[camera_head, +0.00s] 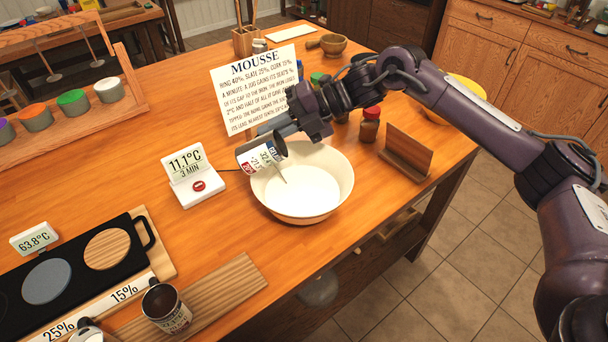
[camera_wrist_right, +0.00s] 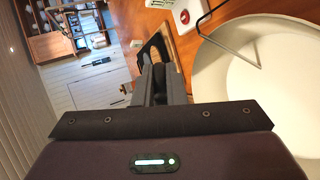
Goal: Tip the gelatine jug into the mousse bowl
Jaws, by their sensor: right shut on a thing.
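My right gripper (camera_head: 283,128) is shut on a dark metal jug (camera_head: 246,157) with a white, red and blue label, only partly readable. The jug is tilted over the left rim of the cream mousse bowl (camera_head: 338,198), which holds a smooth white mass (camera_head: 305,188). I cannot tell whether anything is flowing out. In the right wrist view the gripper's fingers (camera_wrist_right: 160,85) point away from me, with the bowl (camera_wrist_right: 210,75) to their right; the jug is mostly hidden there. My left gripper is not in view.
A thermometer (camera_head: 185,165) reads 11.1°C, 3 MIN; its thin probe reaches into the bowl. A MOUSSE card (camera_head: 240,92) stands behind. A jar (camera_head: 369,128) and wooden stand (camera_head: 405,155) are to the right. Another jug (camera_head: 167,310) stands upright on a board (camera_head: 230,290) in front.

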